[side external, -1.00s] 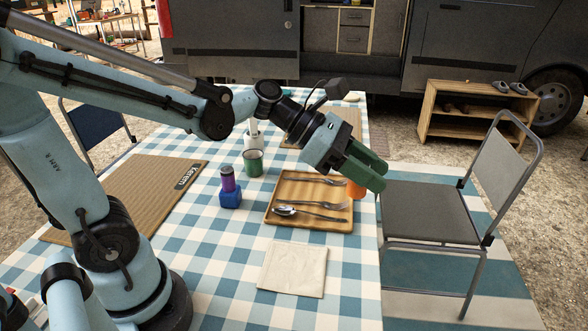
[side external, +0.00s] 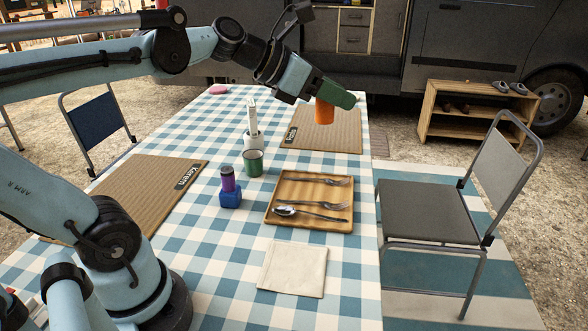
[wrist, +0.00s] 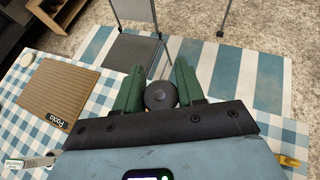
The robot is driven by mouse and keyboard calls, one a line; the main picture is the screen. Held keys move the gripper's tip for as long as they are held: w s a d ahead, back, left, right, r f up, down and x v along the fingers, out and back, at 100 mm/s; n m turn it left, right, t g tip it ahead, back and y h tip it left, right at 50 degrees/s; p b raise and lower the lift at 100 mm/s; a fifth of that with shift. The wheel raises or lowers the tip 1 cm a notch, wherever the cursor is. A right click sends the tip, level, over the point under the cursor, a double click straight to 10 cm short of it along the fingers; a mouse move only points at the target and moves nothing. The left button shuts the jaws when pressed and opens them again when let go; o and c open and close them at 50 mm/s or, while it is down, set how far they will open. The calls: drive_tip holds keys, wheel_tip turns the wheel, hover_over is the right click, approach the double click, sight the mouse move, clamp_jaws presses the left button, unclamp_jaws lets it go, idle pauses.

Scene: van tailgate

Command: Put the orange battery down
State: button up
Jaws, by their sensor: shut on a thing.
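My gripper (side external: 337,93) is shut on the orange battery (side external: 324,114) and holds it upright in the air near the far right end of the table. In the side view the battery hangs below the green fingers, in front of the far cardboard mat (side external: 325,138). In the wrist view my gripper (wrist: 160,92) has its green fingers on both sides of a dark round end of the battery (wrist: 160,96). The orange body is hidden there. That view shows a mat marked "Paola" (wrist: 58,94) to the left.
A wooden tray (side external: 269,219) with cutlery, a green mug (side external: 253,163), a blue holder with a purple cylinder (side external: 229,188), a white upright object (side external: 252,125) and a napkin (side external: 292,268) stand on the checked table (side external: 215,258). A chair (side external: 428,212) is at right.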

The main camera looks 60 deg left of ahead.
drive_tip(key=s+d+f+m+g+h, duration=0.35)
drive_tip(key=d+f+m+g, duration=0.3)
drive_tip(key=d, duration=0.25)
drive_tip(key=s+d+f+m+g+h, duration=0.2)
drive_tip(key=d+f+m+g+h, duration=0.35)
drive_tip(key=d+f+m, duration=0.25)
drive_tip(key=shift+s+d+f+m+g+y, duration=0.5)
drive_tip(key=shift+s+f+m+g, duration=0.75)
drive_tip(key=shift+f, duration=0.65)
drive_tip(key=shift+s+d+f+m+g+y, duration=0.35)
drive_tip(key=shift+s+f+m+g+y, duration=0.5)
drive_tip(key=shift+s+f, duration=0.8)
drive_tip(key=shift+s+d+f+m+g+y, duration=0.4)
drive_tip(key=shift+s+f+m+g, duration=0.8)
drive_tip(key=shift+f, duration=0.9)
drive_tip(key=shift+w+f, duration=0.15)
drive_tip(key=shift+f, duration=0.45)
drive_tip(key=o, duration=1.2)
